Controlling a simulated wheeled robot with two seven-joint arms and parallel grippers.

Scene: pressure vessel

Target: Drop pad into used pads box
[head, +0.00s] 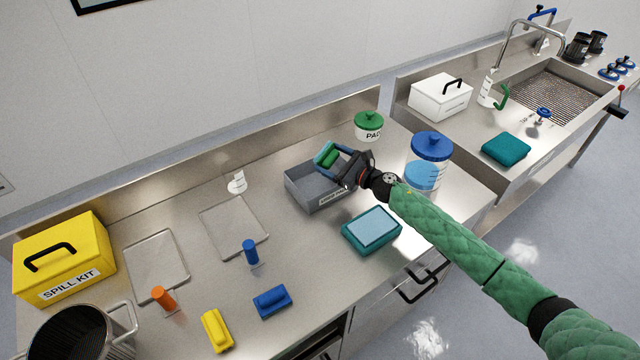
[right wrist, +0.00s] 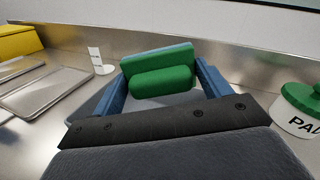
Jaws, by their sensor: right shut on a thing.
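My right gripper (head: 342,159) is shut on a green pad (head: 326,155) with a blue-grey face. It holds the pad over the grey used pads box (head: 305,187), near the box's back edge. In the right wrist view the pad (right wrist: 160,75) sits between the blue fingers (right wrist: 163,84), and part of the grey box shows below it. The box has a label on its front that is partly hidden by my arm. What lies inside the box is hidden. My left gripper is not in view.
A pad jar with a green lid (head: 368,126) stands behind my gripper, and a blue-lidded container (head: 430,160) stands to the right. A teal tray (head: 372,231) lies in front. Flat trays (head: 233,227), brushes and a yellow spill kit (head: 65,258) are on the left.

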